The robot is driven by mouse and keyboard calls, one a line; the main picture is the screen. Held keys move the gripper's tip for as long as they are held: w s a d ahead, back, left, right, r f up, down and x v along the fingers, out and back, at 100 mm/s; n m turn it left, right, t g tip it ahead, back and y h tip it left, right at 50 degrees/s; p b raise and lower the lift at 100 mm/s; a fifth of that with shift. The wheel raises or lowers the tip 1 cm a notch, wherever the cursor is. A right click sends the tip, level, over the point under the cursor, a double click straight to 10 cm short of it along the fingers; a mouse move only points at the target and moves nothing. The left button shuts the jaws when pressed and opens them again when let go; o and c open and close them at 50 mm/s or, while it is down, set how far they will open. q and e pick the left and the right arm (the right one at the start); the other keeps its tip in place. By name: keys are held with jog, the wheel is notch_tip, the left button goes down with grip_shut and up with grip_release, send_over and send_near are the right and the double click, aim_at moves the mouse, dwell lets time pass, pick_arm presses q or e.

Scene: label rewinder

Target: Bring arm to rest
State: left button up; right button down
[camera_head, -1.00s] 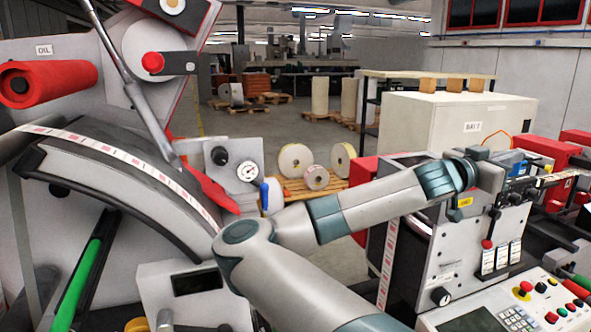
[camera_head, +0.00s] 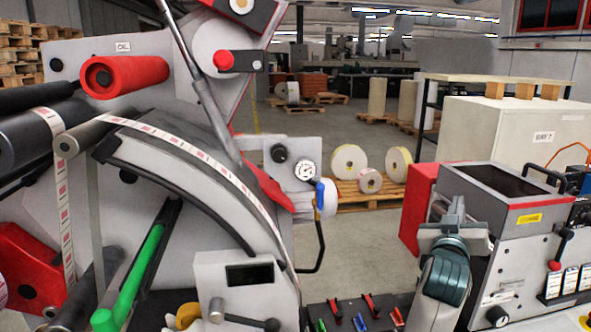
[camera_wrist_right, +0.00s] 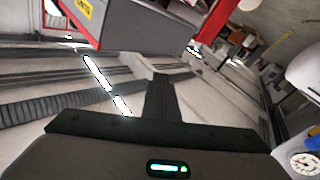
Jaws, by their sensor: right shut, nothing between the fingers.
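My right arm (camera_head: 440,290) comes up from the bottom right of the head view, with a teal wrist joint. My right gripper (camera_head: 457,207) is at its top end, in front of the grey machine box (camera_head: 490,190); whether they touch cannot be told. In the right wrist view the dark fingers (camera_wrist_right: 160,90) are together and hold nothing. My left arm and gripper do not show.
The label rewinder with its curved guide and label strip (camera_head: 185,145) fills the left. A red roller (camera_head: 125,77) juts out above. Coloured-handled tools (camera_head: 355,312) lie at the bottom middle. Label rolls (camera_head: 349,161) stand on a pallet behind. Open floor (camera_head: 375,245) lies between the machines.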

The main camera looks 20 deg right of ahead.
jog(key=s+a+f+n+y, duration=0.1)
jog(key=a+f+n+y, duration=0.3)
jog(key=a+f, duration=0.8)
jog(key=s+a+f+n+y, duration=0.25)
jog(key=a+f+y, duration=0.45)
jog(key=f, duration=0.9)
jog(key=s+a+f+n+g+y, duration=0.15)
jog(key=s+a+f+g, duration=0.25)
jog(key=s+a+f, duration=0.65)
jog(key=s+a+f+n+g+y, duration=0.1)
jog(key=s+a+f+g+y, duration=0.25)
jog(key=s+a+f, duration=0.75)
jog(key=s+d+f+g+b, duration=0.1)
jog(key=s+f+b, duration=0.2)
jog(key=f, duration=1.3)
jog(key=s+d+f+g+b, duration=0.1)
jog(key=s+d+f+b, duration=0.1)
jog(key=f, duration=1.4)
jog(key=s+d+f+g+b, duration=0.1)
jog(key=s+d+f+b, duration=0.2)
jog(key=s+f, duration=1.4)
notch_tip(320, 180, down, 3)
jog(key=shift+r+b, duration=0.1)
jog(key=shift+b, duration=0.55)
